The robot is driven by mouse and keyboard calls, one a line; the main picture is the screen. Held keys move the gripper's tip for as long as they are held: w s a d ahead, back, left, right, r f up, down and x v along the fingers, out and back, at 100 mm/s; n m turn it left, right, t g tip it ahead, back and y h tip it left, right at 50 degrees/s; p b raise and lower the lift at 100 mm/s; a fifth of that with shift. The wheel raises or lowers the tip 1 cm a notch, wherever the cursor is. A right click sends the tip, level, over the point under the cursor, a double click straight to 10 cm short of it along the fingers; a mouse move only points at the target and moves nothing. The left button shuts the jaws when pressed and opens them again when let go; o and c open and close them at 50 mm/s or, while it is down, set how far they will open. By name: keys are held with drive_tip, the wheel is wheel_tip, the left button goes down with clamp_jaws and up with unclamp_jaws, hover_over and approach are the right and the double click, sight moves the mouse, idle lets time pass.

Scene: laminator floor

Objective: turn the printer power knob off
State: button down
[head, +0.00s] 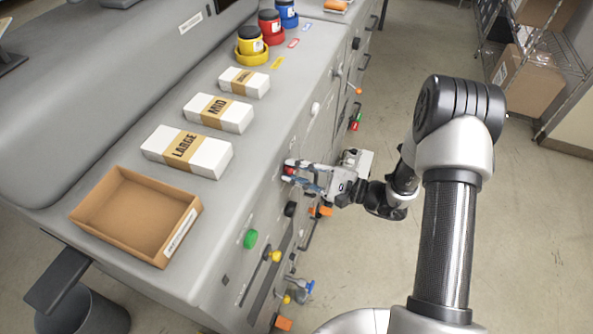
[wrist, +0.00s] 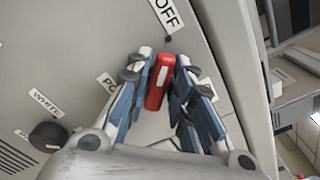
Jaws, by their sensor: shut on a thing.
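The red printer power knob (wrist: 157,92) is on the grey panel in the wrist view, its long bar bearing a white stripe. Its upper end points roughly toward the dark mark below the OFF label (wrist: 165,12). A label starting with "PO" (wrist: 106,82) is partly hidden behind the left finger. My gripper (wrist: 160,85) has its blue-padded fingers on both sides of the knob and is shut on it. In the head view, my gripper (head: 298,171) reaches the machine's front panel from the right, with a bit of the red knob (head: 289,170) showing at its fingertips.
A black knob (wrist: 47,135) sits beside a WHITE label. Boxes and a cardboard tray (head: 190,238) lie on top.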

drive_tip(key=c, duration=1.5)
unclamp_jaws()
drive_tip(key=shift+d, duration=0.1)
drive_tip(key=v, duration=1.2)
drive_tip(key=shift+r, duration=0.1)
drive_tip(key=s+a+r+n+g+h, duration=0.5)
drive_tip(key=s+r+n+g+h, duration=0.3)
drive_tip(key=s+r, duration=0.45)
drive_tip(key=s+d+r+n+t+h, duration=0.1)
drive_tip(key=s+d+r+t+h, duration=0.1)
drive_tip(key=s+d+h, duration=0.1)
drive_tip(key=s+d+r+n+t+h, duration=0.2)
drive_tip(key=h, duration=0.1)
drive_tip(key=s+d+r+n+t+h, duration=0.1)
drive_tip(key=s+d+r+t+h, duration=0.1)
drive_tip(key=s+d+h, duration=0.1)
drive_tip(key=shift+s+d+r+n, duration=0.3)
drive_tip(key=shift+n, duration=0.1)
